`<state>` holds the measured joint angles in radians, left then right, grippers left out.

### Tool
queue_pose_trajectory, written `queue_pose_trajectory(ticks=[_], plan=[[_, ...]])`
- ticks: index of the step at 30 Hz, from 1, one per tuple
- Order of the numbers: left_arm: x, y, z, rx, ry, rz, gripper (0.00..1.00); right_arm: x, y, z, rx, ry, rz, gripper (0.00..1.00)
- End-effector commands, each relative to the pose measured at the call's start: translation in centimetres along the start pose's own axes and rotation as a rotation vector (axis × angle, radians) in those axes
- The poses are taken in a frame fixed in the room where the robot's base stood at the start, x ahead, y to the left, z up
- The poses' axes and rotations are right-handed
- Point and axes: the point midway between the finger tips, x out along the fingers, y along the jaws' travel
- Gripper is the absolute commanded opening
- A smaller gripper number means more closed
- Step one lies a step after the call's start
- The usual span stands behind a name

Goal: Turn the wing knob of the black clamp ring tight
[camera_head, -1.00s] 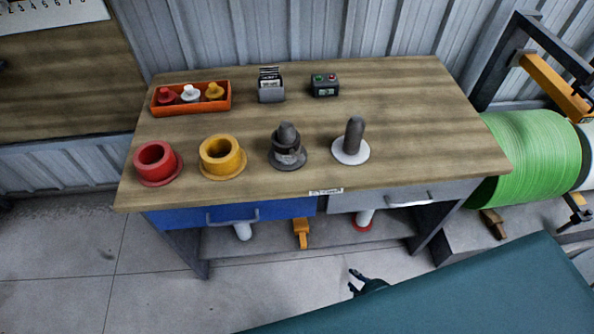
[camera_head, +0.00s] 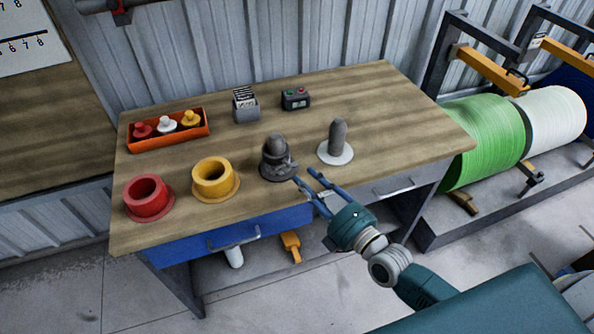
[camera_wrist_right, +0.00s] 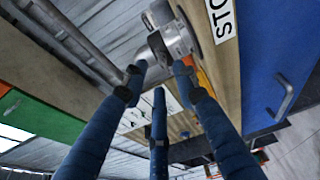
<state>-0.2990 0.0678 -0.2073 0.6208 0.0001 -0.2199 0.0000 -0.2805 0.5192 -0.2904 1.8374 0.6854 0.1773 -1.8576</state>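The black clamp ring (camera_head: 277,174) sits around the base of a dark grey rounded post (camera_head: 275,148) near the table's front edge. Its wing knob (camera_head: 291,163) appears to stick out on the right side. My right gripper (camera_head: 308,181) has blue fingers spread apart, just in front of and right of the ring. In the right wrist view the fingers (camera_wrist_right: 158,82) are apart and empty, with the grey clamp and its knob (camera_wrist_right: 160,46) just beyond the tips. Contact is not clear. My left gripper is not in view.
A red collar (camera_head: 148,198) and a yellow collar (camera_head: 215,180) stand left of the ring. A grey peg on a white disc (camera_head: 337,152) stands close on the right. An orange tray (camera_head: 168,138), a card holder (camera_head: 246,106) and a button box (camera_head: 296,100) are at the back.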

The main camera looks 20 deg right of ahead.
Motion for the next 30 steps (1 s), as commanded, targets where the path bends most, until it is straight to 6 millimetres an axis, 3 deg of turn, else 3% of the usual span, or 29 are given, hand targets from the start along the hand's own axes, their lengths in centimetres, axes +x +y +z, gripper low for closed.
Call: queue_pose_trajectory(ticks=[3, 9, 20, 24, 30], plan=[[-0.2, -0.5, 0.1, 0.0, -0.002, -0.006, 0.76, 2.3, 0.2, 0.1, -0.001, -0.001, 0.003, 0.29], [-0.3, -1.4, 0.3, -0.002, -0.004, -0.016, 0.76, 4.4, 0.0, 0.0, 0.0, 0.0, 0.0, 0.29], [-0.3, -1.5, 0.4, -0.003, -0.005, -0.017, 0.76, 4.8, -0.1, 0.0, 0.0, 0.0, -0.001, 0.29], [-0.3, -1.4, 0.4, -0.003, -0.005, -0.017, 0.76, 4.8, -0.1, 0.0, 0.0, 0.0, -0.001, 0.01], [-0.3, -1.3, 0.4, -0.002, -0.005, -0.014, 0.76, 4.8, -0.1, 0.0, 0.001, 0.0, -0.001, 0.0]])
